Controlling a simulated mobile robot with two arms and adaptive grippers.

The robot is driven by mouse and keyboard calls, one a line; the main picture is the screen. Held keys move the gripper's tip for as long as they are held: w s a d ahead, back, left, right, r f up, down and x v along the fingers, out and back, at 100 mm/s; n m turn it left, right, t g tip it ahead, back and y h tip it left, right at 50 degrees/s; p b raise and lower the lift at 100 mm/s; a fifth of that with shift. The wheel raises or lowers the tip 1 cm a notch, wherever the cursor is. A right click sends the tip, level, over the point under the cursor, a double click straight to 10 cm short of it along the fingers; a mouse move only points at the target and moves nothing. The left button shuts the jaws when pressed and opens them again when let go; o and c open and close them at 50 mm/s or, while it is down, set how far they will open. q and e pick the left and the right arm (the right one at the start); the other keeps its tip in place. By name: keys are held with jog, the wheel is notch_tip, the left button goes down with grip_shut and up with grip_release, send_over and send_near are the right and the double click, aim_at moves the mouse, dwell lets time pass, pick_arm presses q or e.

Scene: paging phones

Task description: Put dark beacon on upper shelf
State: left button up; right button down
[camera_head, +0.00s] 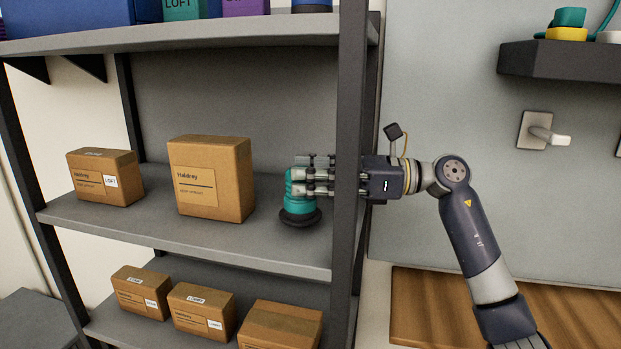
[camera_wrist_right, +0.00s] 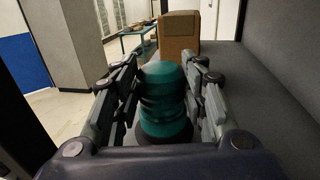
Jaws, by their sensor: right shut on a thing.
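The dark beacon (camera_head: 299,206) is teal with a wide black base. It stands upright at the right end of the rack's middle shelf (camera_head: 180,235); I cannot tell whether its base touches the board. My right gripper (camera_head: 298,176) reaches in from the right past the rack's front post and is shut on the beacon's upper part. In the right wrist view the beacon (camera_wrist_right: 165,100) sits between the two fingers. The rack's upper shelf (camera_head: 190,37) is above, with boxes along it. My left gripper is not in view.
A large carton (camera_head: 210,180) and a smaller carton (camera_head: 104,178) stand left of the beacon. Several cartons (camera_head: 201,311) fill the lower shelf. The rack's front post (camera_head: 350,140) stands beside my right gripper. A dark wall shelf (camera_head: 560,60) holds coloured items at right.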

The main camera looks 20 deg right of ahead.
jog(key=shift+f, duration=0.8)
jog(key=shift+d+f, duration=0.1)
jog(key=c, duration=1)
grip_release()
jog(key=shift+f, duration=0.15)
jog(key=shift+o, duration=0.2)
jog(key=shift+s, duration=0.1)
jog(key=shift+r, duration=0.2)
jog(key=b+v, duration=0.3)
jog(key=v, duration=0.9)
